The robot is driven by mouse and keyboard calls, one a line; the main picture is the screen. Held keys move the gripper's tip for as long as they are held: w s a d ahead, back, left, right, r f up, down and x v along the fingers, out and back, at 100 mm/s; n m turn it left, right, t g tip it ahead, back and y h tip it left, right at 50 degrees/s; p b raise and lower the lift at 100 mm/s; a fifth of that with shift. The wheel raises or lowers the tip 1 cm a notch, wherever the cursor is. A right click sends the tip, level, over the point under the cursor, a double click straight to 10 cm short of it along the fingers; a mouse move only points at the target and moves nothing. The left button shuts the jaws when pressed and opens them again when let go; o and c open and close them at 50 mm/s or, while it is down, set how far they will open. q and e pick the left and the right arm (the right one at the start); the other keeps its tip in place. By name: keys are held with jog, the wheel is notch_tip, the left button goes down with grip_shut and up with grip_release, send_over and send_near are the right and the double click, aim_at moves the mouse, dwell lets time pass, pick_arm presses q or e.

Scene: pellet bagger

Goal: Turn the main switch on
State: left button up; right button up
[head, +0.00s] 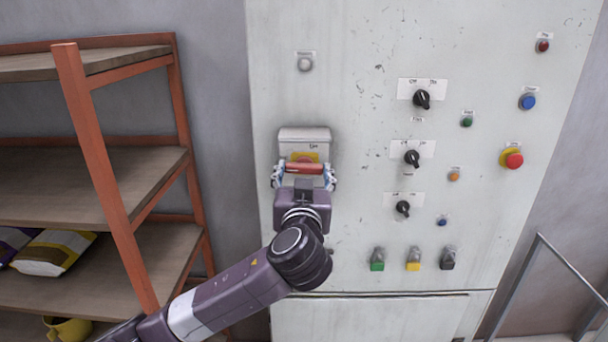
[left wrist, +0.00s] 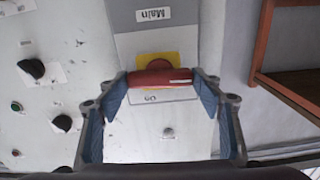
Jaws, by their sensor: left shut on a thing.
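The main switch is a grey box (head: 305,137) on the upper left part of the control cabinet, with a yellow plate and a red handle (head: 304,168). My right gripper is not in view.
The cabinet (head: 350,255) also bears black rotary knobs (head: 412,158), a red emergency button (head: 513,160) and several small coloured buttons. An orange-framed shelf (head: 130,210) with bags (head: 50,252) stands close on the left. A grey railing (head: 540,255) is at the lower right.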

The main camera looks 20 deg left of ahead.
pick_arm(q)
jog(key=shift+f+m+b, duration=0.25)
jog(key=shift+m+b, duration=0.35)
jog(key=shift+r+m, duration=0.1)
jog(key=shift+m, duration=0.6)
jog(key=m, duration=0.1)
jog(key=m+p, duration=0.1)
jog(key=m, duration=0.1)
jog(key=shift+r+m, duration=0.2)
jog(key=shift+m, duration=0.1)
jog(key=m+p, duration=0.1)
jog(key=m, duration=0.2)
jog(key=shift+m, duration=0.4)
jog(key=m, duration=0.3)
jog(key=shift+d+f+m, duration=0.1)
jog(key=shift+f+m, duration=0.05)
jog(key=shift+m, duration=1.95)
jog(key=o, duration=1.2)
jog(key=shift+c, duration=0.2)
